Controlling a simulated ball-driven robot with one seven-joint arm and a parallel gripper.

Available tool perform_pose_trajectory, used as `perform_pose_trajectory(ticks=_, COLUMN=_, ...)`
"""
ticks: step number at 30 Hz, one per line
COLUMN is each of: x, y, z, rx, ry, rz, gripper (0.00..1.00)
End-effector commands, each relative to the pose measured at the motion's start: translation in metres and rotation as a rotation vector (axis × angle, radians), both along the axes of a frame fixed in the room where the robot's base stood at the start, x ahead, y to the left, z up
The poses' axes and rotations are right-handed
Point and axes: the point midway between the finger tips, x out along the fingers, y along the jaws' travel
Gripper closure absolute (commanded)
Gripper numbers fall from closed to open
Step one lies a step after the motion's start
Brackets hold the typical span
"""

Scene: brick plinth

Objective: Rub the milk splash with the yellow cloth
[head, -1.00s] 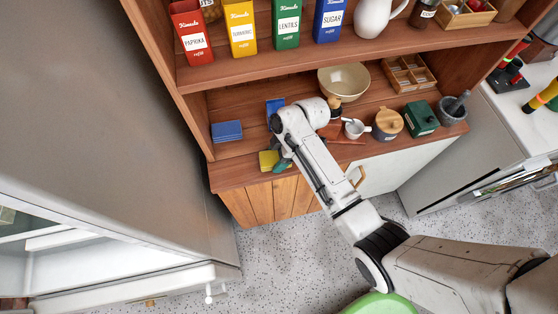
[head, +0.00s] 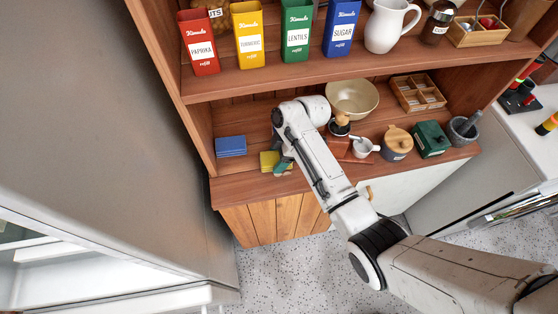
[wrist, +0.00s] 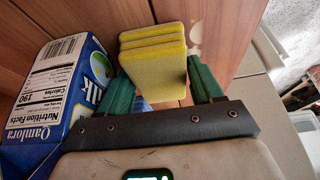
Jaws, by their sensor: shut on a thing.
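The yellow cloth (wrist: 155,62), a thick folded pad, sits between the green fingers of my gripper (wrist: 160,85), which is shut on it. It also shows in the head view (head: 269,160) left of my gripper (head: 284,164), low over the worktop's front part. A pale patch, apparently the milk splash (wrist: 195,40), shows on the wood just right of the cloth's far end. The cloth seems to hide part of it. Whether the cloth touches the wood is unclear. The splash cannot be made out in the head view.
A milk carton (wrist: 62,90) stands close left of my gripper. Folded blue cloths (head: 230,146) lie left on the worktop (head: 232,188). A bowl (head: 352,97), white cup (head: 363,147) and lidded pot (head: 397,143) stand right of my arm. Tins line the shelf above.

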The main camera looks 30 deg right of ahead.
Motion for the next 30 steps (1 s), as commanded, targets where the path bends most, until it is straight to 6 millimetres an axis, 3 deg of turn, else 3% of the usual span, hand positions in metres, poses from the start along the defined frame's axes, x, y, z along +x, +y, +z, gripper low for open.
perform_pose_trajectory(ticks=30, x=-0.053, y=0.017, z=0.004, rx=0.0, ry=0.002, rz=0.0, gripper=0.59)
